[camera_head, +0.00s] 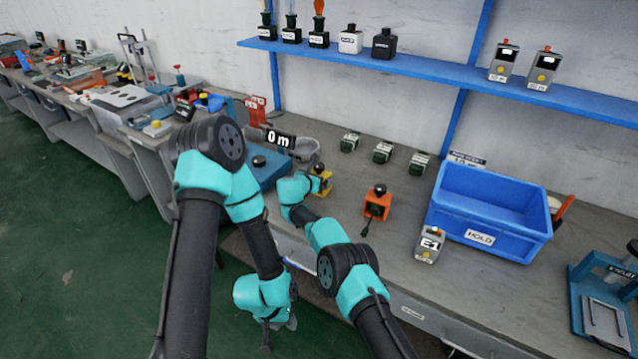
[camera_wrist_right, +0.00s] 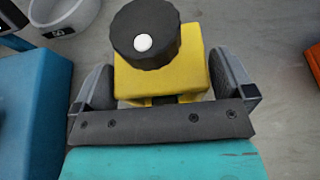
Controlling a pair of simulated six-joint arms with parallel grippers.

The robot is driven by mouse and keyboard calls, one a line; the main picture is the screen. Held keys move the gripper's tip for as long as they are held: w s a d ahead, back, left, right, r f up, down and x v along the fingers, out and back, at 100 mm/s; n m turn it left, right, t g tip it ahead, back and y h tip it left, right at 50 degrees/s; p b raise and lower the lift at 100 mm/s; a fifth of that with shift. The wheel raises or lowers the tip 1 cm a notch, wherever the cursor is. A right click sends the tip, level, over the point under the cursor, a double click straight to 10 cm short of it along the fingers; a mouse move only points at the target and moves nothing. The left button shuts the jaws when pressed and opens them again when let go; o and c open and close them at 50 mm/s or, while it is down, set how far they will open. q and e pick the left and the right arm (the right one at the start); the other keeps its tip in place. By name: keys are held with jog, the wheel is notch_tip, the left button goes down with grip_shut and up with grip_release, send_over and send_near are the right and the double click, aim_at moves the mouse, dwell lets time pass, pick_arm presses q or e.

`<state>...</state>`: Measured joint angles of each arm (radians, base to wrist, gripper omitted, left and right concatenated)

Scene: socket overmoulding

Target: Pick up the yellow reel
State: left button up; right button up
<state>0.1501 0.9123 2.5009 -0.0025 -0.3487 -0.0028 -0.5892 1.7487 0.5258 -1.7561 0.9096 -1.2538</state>
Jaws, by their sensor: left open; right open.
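The yellow reel (camera_head: 323,186) is a yellow block with a black round knob on top, standing upright on the grey bench. In the right wrist view the yellow reel (camera_wrist_right: 190,78) sits between the two fingers of my right gripper (camera_wrist_right: 163,75), and its knob has a white dot. Those fingers are apart, one on each side of the block, with a visible gap at least on the left. In the head view my right wrist partly hides the reel. My left gripper (camera_head: 284,322) hangs low in front of the bench, away from the reel, and is open.
An orange block with a black knob (camera_head: 377,204) stands right of the reel. A blue bin (camera_head: 490,206) and a grey device marked E1 (camera_head: 430,245) are farther right. A grey bowl (camera_head: 306,148) and a blue block (camera_head: 262,170) stand close on the left.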

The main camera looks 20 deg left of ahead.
aim_at(316, 170)
jog(key=shift+c, duration=0.5)
jog(key=c, duration=0.7)
jog(key=shift+r, duration=0.1)
jog(key=shift+s+r, duration=0.1)
jog(key=shift+r, duration=1.65)
jog(key=s+d, duration=0.1)
jog(key=s, duration=0.4)
jog(key=s+d+r, duration=0.1)
jog(key=s+d, duration=0.1)
jog(key=s, duration=0.3)
jog(key=s+d, duration=0.2)
jog(key=s, duration=0.3)
jog(key=shift+r, duration=0.15)
jog(key=o, duration=0.4)
jog(key=c, duration=0.3)
